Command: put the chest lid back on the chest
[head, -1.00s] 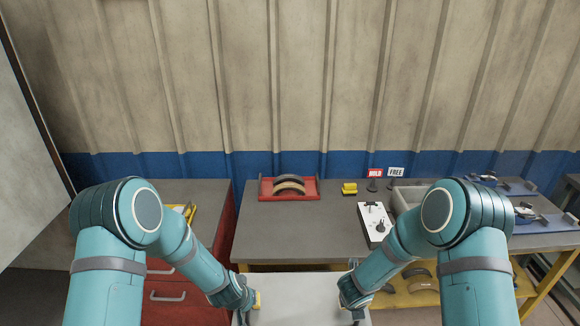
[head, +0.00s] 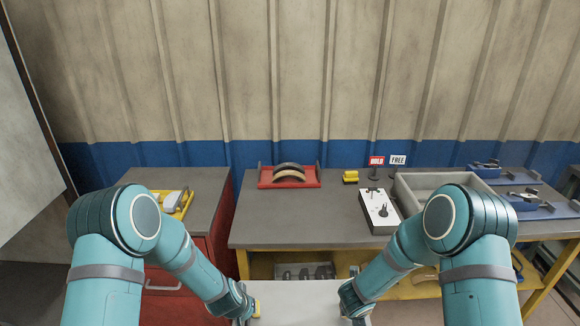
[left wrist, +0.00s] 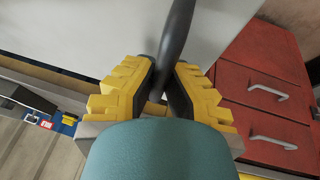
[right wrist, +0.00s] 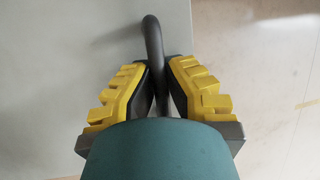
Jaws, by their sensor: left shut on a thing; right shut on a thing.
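The chest lid (head: 300,302) is a wide pale grey panel at the bottom of the head view, held between my two grippers in front of the workbench. My left gripper (head: 252,306) is shut on a dark curved handle at the lid's left side; the handle (left wrist: 180,30) shows between the yellow-backed fingers in the left wrist view. My right gripper (head: 354,306) is shut on a matching handle (right wrist: 152,38) at the right side. The lid's near part is cut off by the picture edge. I cannot make out the open chest; what lies under the lid is hidden.
A grey workbench (head: 300,228) stands ahead, bearing a red tray (head: 264,182) with curved shoes, a white tester (head: 368,212) and a grey bin (head: 402,196). A red drawer cabinet (head: 190,290) stands at left. A crate (head: 285,274) sits below the bench.

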